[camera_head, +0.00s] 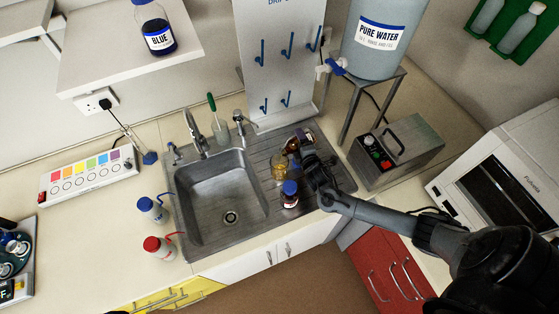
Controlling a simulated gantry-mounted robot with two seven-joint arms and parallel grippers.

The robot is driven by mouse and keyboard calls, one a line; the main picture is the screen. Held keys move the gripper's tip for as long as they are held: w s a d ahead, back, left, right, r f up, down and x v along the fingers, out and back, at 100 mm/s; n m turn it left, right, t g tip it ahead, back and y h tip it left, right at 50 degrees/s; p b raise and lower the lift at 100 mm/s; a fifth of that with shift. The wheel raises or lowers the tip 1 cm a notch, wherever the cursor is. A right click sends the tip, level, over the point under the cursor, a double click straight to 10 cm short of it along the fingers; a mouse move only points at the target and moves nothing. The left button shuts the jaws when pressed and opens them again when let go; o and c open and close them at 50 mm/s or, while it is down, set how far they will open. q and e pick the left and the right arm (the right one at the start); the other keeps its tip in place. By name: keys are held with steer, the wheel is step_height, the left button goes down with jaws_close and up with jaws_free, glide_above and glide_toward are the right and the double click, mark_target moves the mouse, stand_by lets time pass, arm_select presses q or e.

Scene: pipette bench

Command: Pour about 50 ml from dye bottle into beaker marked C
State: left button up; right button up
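A clear bottle of dark blue liquid with a white label reading BLUE (158,34) stands upright on the wall shelf at upper left. No beaker marked C can be made out. My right gripper (306,160) is low over the drainboard right of the sink, beside several small bottles. Whether the fingers are open, or touch a bottle, is not clear. My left gripper is out of view.
The steel sink (222,195) is empty. Wash bottles with blue (152,209) and red (158,246) caps stand left of it. A peg board (284,60), water tank (378,38) on a stand and grey heater box (396,150) are behind and right. The left counter has free room.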

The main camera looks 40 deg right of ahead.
steer(key=shift+d+r+h, duration=0.15)
steer(key=shift+r+h, duration=0.1)
steer(key=shift+h, duration=0.05)
steer(key=shift+d, duration=0.15)
stand_by(0.4)
stand_by(0.3)
